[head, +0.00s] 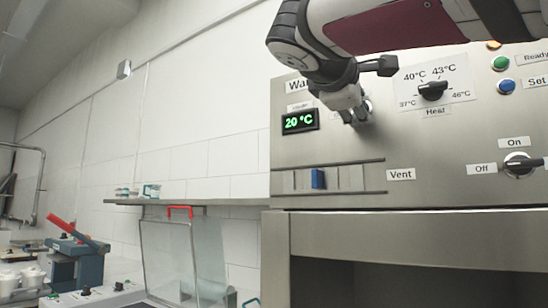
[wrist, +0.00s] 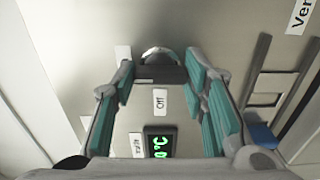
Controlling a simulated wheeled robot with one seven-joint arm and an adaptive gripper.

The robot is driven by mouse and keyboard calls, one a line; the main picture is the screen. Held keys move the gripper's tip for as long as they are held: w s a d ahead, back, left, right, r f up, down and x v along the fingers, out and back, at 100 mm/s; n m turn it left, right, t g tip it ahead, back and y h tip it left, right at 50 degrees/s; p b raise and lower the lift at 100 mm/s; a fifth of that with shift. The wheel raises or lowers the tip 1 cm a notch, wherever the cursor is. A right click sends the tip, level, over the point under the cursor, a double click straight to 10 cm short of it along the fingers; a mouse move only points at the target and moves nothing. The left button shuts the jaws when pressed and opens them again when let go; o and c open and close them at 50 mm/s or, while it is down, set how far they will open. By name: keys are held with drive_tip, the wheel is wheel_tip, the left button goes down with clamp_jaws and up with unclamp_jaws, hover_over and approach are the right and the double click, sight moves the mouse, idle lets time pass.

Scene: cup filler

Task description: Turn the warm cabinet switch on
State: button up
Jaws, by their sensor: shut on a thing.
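The metal cabinet panel (head: 400,135) carries a sign starting "Wa" (head: 295,86), the rest hidden by my arm. Just right of the green 20 °C display (head: 300,121), my gripper (head: 353,113) is at a round switch. In the wrist view, the switch (wrist: 160,68) has a silver rim and a dark bar handle. The teal-padded fingers of my gripper (wrist: 160,76) are closed on the handle from both sides. An "Off" label (wrist: 160,101) lies between the switch and the display (wrist: 159,143). In the head view my gripper hides most of the switch.
A heat knob (head: 432,90) sits right of my gripper, with green (head: 500,63) and blue (head: 506,86) buttons beyond. Another On/Off switch (head: 520,164) is lower right. A blue vent slider (head: 318,178) is below. A shelf (head: 190,202) stands left.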

drive_tip(key=shift+f, duration=0.1)
drive_tip(key=o, duration=1.2)
drive_tip(key=shift+c, duration=0.2)
drive_tip(key=v, duration=1.2)
